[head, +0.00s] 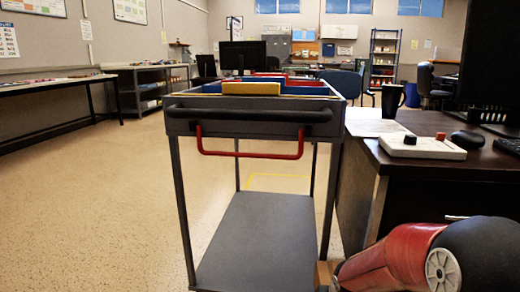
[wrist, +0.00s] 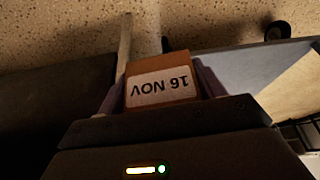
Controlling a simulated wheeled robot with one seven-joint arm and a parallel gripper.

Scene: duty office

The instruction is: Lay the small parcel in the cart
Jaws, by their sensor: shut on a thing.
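The cart (head: 249,118) stands ahead in the head view, with a divided top tray, a red bar handle on its front and a grey lower shelf (head: 250,240). My gripper (wrist: 160,88) is shut on the small parcel (wrist: 160,65) in the wrist view. In the head view my arm enters at the lower right, beside the cart's lower right side. My fingers are hidden there. A small brown patch beside the shelf may be the parcel.
A yellowish block (head: 251,88) is at the tray's front edge. The floor left of the cart is clear.

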